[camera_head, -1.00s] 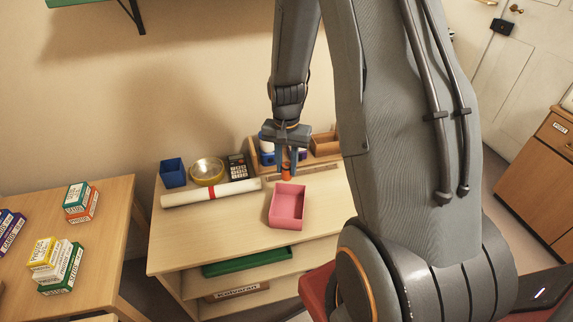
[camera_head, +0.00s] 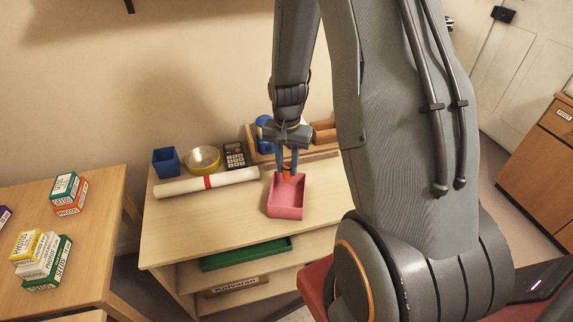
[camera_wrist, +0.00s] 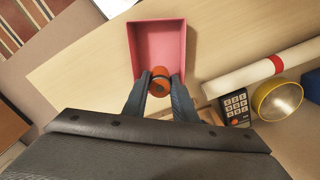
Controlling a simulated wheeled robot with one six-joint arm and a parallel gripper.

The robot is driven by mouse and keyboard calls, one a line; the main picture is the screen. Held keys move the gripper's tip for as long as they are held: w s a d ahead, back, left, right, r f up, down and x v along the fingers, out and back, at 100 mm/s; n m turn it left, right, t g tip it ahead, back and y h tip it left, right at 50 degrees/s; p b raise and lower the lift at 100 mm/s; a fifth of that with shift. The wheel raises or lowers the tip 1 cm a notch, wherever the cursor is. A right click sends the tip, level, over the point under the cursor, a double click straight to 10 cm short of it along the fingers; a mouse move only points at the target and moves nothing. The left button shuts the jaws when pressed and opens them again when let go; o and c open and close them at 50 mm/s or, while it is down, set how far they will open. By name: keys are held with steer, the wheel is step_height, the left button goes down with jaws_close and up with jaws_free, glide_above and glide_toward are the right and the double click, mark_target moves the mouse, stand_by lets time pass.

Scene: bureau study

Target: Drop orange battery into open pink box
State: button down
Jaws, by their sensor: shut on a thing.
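The orange battery (camera_head: 287,172) is held upright between the fingertips of my gripper (camera_head: 287,170). It also shows in the wrist view (camera_wrist: 159,84), end-on, with my gripper (camera_wrist: 159,88) shut around it. The open pink box (camera_head: 287,212) stands on the light wood desk below, and in the wrist view (camera_wrist: 160,25) it looks empty. The battery is over the box's edge nearest the wall and overlaps that end of the box in both views. Its exact height above the rim is hard to tell.
A white roll with a red band (camera_head: 170,187) lies left of the box. Behind it are a blue cup (camera_head: 166,161), a yellow bowl (camera_head: 203,160) and a calculator (camera_head: 234,155). A wooden organizer (camera_head: 256,143) stands behind my gripper. The desk in front of the box is clear.

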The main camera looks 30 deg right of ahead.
mark_target(287, 164)
steer(key=c, duration=1.4)
jaws_free()
steer(key=shift+o, duration=0.2)
steer(key=shift+r+b, duration=0.4)
steer(key=shift+r, duration=3.55)
steer(key=s+a+r+n, duration=0.3)
steer(key=s+a+n, duration=0.1)
steer(key=s, duration=0.3)
steer(key=s+a+r+n, duration=0.3)
steer(key=s+a+n, duration=0.2)
steer(key=s+a, duration=0.1)
steer(key=shift+s+a+r, duration=0.15)
steer(key=shift+s+a, duration=0.15)
steer(key=shift+s, duration=0.2)
